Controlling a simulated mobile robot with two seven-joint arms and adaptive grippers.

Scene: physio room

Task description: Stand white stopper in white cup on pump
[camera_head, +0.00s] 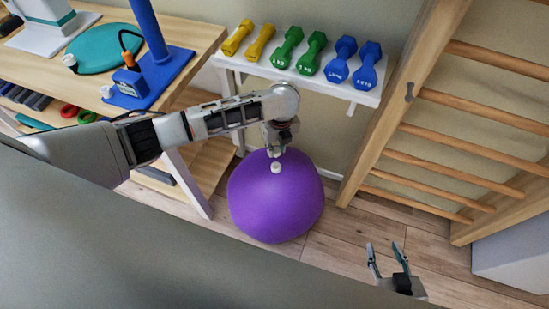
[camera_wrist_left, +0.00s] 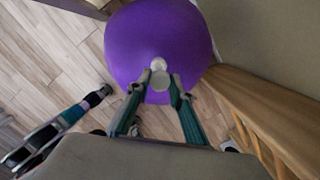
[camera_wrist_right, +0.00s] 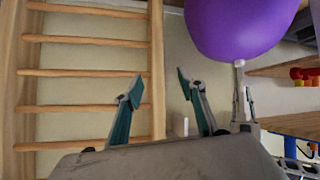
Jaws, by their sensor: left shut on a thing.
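My left gripper (camera_head: 277,150) is shut on the white stopper (camera_head: 276,168). It holds the stopper in front of the purple ball in the head view. In the left wrist view the stopper (camera_wrist_left: 158,68) shows between the fingertips, and in the right wrist view (camera_wrist_right: 239,66) it shows below the ball. The blue pump (camera_head: 130,83) stands on the wooden table at the left. A small white cup-like part (camera_head: 107,92) shows at the pump's left side; its inside is too small to make out. My right gripper (camera_head: 387,260) is open and empty, low at the right, away from both.
A purple ball (camera_head: 262,212) rests on the floor. A blue stand (camera_head: 168,68) and teal disc (camera_head: 98,50) are near the pump on the table (camera_head: 192,30). A white rack (camera_head: 372,98) holds several dumbbells. Wooden wall bars (camera_head: 450,150) stand at the right.

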